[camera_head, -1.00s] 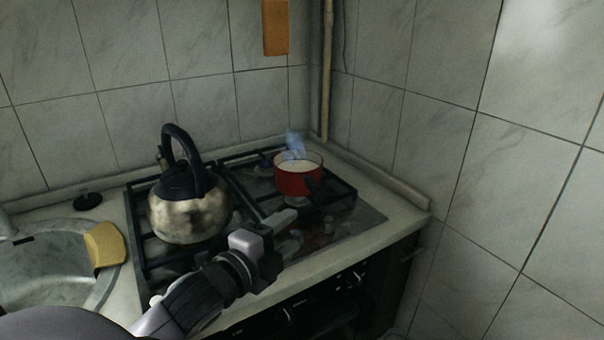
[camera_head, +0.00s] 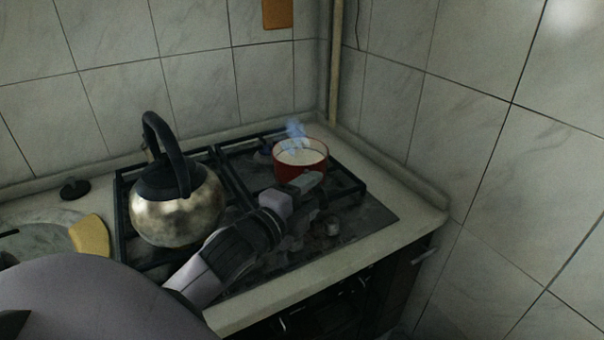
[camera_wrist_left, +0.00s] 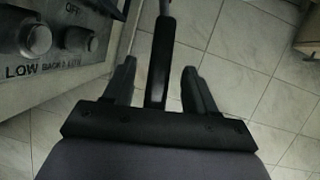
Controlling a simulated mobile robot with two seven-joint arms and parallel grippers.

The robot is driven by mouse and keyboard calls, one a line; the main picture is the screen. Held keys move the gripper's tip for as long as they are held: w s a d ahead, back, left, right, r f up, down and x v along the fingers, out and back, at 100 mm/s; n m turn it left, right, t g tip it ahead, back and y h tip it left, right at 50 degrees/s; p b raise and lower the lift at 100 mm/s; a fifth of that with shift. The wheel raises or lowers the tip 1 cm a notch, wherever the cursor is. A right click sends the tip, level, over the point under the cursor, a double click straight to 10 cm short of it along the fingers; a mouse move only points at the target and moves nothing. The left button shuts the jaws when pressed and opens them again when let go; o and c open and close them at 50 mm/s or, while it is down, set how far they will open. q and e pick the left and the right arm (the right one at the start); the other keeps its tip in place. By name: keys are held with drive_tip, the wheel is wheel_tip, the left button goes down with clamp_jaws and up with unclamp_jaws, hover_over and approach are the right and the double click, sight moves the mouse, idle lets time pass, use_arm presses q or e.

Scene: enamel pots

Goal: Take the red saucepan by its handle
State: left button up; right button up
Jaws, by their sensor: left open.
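The red saucepan (camera_head: 290,168), with white contents, stands on the far right part of the hob in the head view. Bluish steam rises from it. My left gripper (camera_head: 305,186) is at its near side, and the gripper hides the handle in the head view. In the left wrist view the dark handle (camera_wrist_left: 160,55) runs between the two fingers of my left gripper (camera_wrist_left: 158,78). The fingers are open, with a visible gap on each side of the handle. The pan body is not in the wrist view. My right gripper is not in view.
A metal kettle (camera_head: 178,212) with a black handle stands on the hob left of my left arm. A yellow sponge (camera_head: 90,236) lies by the sink. Tiled walls close off the back and right. Stove knobs (camera_wrist_left: 36,40) show beside the gripper in the wrist view.

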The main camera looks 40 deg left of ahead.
use_arm(q)
drive_tip(key=w, duration=0.3)
drive_tip(key=shift+w+d+f, duration=0.2)
drive_tip(key=shift+w+d, duration=0.05)
drive_tip(key=shift+w, duration=0.15)
clamp_jaws()
idle(1.1)
drive_tip(key=shift+r, duration=0.25)
